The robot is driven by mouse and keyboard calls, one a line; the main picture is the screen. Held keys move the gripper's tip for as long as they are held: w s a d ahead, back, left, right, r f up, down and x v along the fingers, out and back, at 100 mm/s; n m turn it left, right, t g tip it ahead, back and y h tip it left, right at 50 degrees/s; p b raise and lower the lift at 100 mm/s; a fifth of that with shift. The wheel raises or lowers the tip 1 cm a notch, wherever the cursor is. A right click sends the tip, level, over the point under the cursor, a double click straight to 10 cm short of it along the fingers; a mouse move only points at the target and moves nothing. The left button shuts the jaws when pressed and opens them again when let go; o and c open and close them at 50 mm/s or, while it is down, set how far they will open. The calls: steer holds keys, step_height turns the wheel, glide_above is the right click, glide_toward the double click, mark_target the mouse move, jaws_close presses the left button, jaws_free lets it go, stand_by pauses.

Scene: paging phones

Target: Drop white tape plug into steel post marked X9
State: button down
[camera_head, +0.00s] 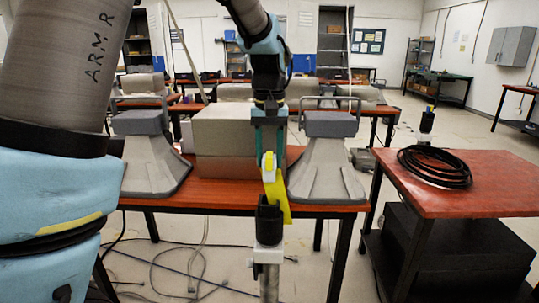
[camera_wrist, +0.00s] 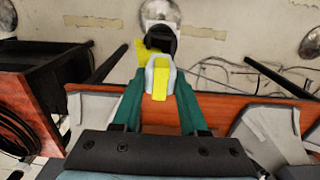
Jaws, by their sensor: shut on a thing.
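My gripper (camera_head: 268,158) points down, its teal fingers shut on a plug (camera_head: 268,168) with white and yellow parts. The plug also shows between the fingertips in the wrist view (camera_wrist: 160,78). Below it stands a steel post (camera_head: 268,270) with a black cup-like top (camera_head: 268,222); the black top also shows just beyond the plug in the wrist view (camera_wrist: 161,38). The plug's visible end appears slightly above the cup rim. A yellow strip (camera_head: 280,205) hangs beside the plug and passes behind the cup's right side. I cannot read any X9 mark.
A red-brown table (camera_head: 230,198) behind the post bears two grey phone-like units (camera_head: 150,160) (camera_head: 325,165) and a box (camera_head: 225,150). A right table (camera_head: 480,190) holds a black cable coil (camera_head: 435,167) and another dark-and-yellow-topped piece (camera_head: 427,122). Cables lie on the floor.

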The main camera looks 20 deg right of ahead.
mark_target(269, 178)
steer(key=shift+s+a+f+b, duration=0.1)
steer(key=shift+f+b, duration=1.55)
steer(key=shift+f, duration=1.85)
steer(key=shift+p, duration=0.5)
steer(key=shift+f, duration=0.2)
steer(key=shift+r, duration=0.1)
steer(key=shift+r+p, duration=0.65)
steer(key=shift+r, duration=0.05)
steer(key=shift+f, duration=0.85)
steer(key=shift+r, duration=0.2)
